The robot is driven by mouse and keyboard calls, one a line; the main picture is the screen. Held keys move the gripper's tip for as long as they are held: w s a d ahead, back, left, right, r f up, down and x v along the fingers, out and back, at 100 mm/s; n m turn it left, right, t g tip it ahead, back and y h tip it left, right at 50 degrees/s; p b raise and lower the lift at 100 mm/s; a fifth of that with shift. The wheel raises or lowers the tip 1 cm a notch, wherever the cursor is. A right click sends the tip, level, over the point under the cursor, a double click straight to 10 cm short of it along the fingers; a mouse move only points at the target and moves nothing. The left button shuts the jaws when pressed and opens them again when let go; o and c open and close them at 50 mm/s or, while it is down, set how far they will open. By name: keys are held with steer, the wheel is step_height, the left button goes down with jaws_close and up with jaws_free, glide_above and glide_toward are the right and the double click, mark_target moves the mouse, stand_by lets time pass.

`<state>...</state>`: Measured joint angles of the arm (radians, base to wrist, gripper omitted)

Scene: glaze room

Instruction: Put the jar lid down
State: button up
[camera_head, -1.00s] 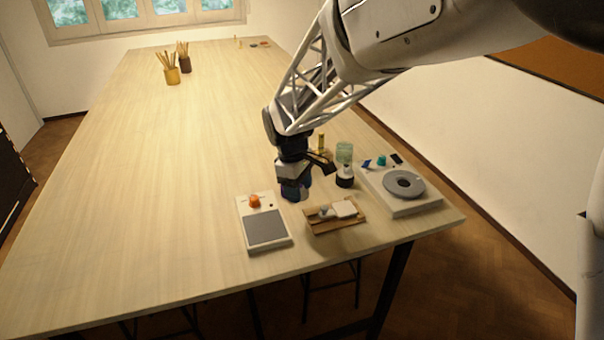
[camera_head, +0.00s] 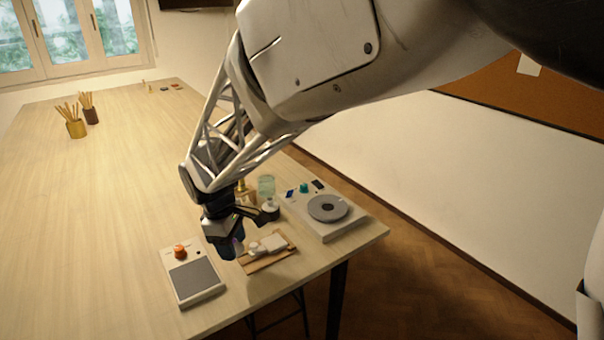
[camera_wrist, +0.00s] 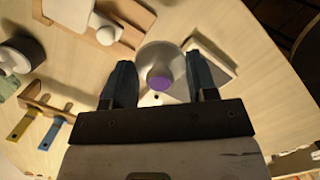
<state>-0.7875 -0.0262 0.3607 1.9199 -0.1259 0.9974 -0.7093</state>
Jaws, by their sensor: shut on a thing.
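The jar lid (camera_wrist: 160,58) shows in the wrist view as a pale grey disc with a purple part (camera_wrist: 160,81) between my two fingers. My gripper (camera_wrist: 160,85) is shut on it. In the head view my gripper (camera_head: 231,250) points down between the white device with the grey pad and the wooden tray. A bit of purple shows at its fingers there, but the fingers hide most of the lid. I cannot tell whether the lid touches the table. A small white and dark jar-like object (camera_head: 270,206) stands behind the tray; it also shows in the wrist view (camera_wrist: 20,55).
The white device with a grey pad (camera_head: 194,282) and orange knob is left of my gripper. A wooden tray (camera_head: 284,258) with white items is close on the right.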

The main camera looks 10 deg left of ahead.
steer(key=shift+w, duration=0.1)
stand_by(0.3)
step_height(320, 180, up, 2)
glide_above(247, 227)
steer(key=shift+a, duration=0.3)
stand_by(0.4)
steer(key=shift+f, duration=2.45)
steer(key=shift+f, duration=2.5)
steer(key=shift+f, duration=0.15)
steer(key=o, duration=0.9)
